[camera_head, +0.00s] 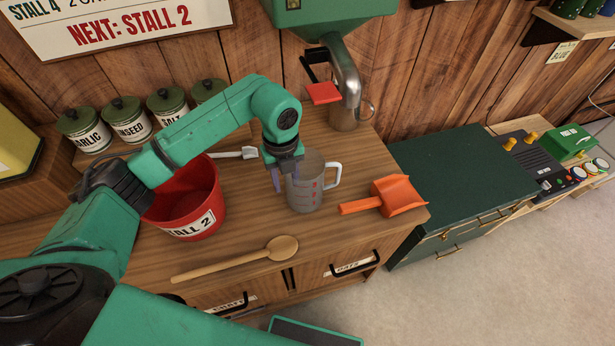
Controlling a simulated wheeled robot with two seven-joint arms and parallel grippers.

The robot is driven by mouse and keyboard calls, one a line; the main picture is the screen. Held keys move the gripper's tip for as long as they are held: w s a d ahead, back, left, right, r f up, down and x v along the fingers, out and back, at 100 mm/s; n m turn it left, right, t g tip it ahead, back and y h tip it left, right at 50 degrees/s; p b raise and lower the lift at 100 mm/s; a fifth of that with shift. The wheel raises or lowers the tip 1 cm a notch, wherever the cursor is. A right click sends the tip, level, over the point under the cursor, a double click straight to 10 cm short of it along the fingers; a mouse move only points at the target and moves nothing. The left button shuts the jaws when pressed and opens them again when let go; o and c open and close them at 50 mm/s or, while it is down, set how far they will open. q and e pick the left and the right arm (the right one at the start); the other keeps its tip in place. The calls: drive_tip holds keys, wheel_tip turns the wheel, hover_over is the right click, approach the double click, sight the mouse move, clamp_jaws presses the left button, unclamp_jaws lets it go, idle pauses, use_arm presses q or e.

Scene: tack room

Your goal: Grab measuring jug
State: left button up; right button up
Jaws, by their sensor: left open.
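The measuring jug (306,190) is a clear grey jug with red marks and a white handle on its right side. It stands upright on the wooden counter (340,240). My left gripper (282,180) reaches down from above at the jug's left side, with its purple-grey fingers open. The fingers overlap the jug's left edge in the picture, and I cannot tell whether they touch it or straddle its wall. My right gripper is not in view.
A red bucket (190,200) stands left of the jug, partly behind my left arm. A wooden spoon (240,259) lies in front, an orange scoop (388,196) to the right. A green dispenser (335,18) with a metal spout (345,75) hangs behind. Lidded canisters (125,120) stand at back left.

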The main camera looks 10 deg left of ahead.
use_arm(q)
drive_tip(key=shift+s+d+f, duration=0.1)
drive_tip(key=shift+f, duration=0.7)
clamp_jaws()
idle(0.8)
